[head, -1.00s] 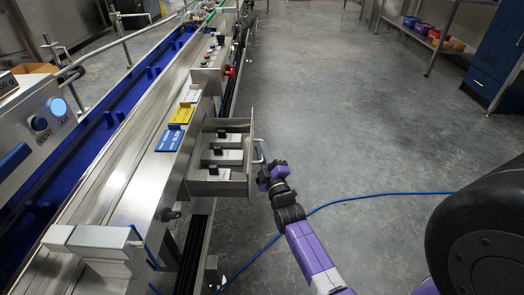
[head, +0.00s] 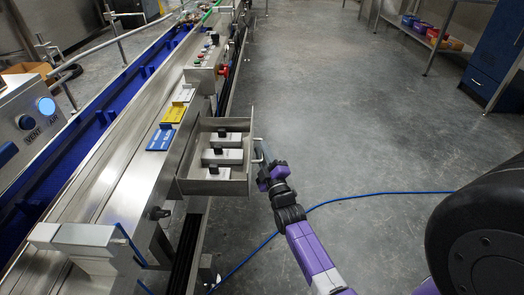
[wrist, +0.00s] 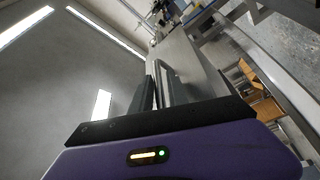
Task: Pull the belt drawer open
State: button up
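The belt drawer (head: 213,187) is a grey metal box pulled out from the side of the conveyor. Its inside shows, with several pale blocks with black tops in it. Its bar handle (head: 262,152) is on the right face. My gripper (head: 261,155) is at this handle, reaching in from the lower right. In the wrist view, the dark fingers (wrist: 153,88) are close together at the handle's metal loop (wrist: 174,82), and appear shut on it. The exact contact is partly hidden.
The conveyor (head: 110,160) with its blue belt runs along the left. Blue, yellow and white tags (head: 162,139) lie on its edge. A blue cable (head: 370,195) crosses the floor. The floor right of the drawer is open; a shelf with bins (head: 430,35) stands far right.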

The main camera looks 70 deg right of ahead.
jog(key=p+v, duration=0.1)
jog(key=v, duration=0.6)
jog(key=shift+s+a, duration=0.2)
jog(key=shift+f, duration=0.1)
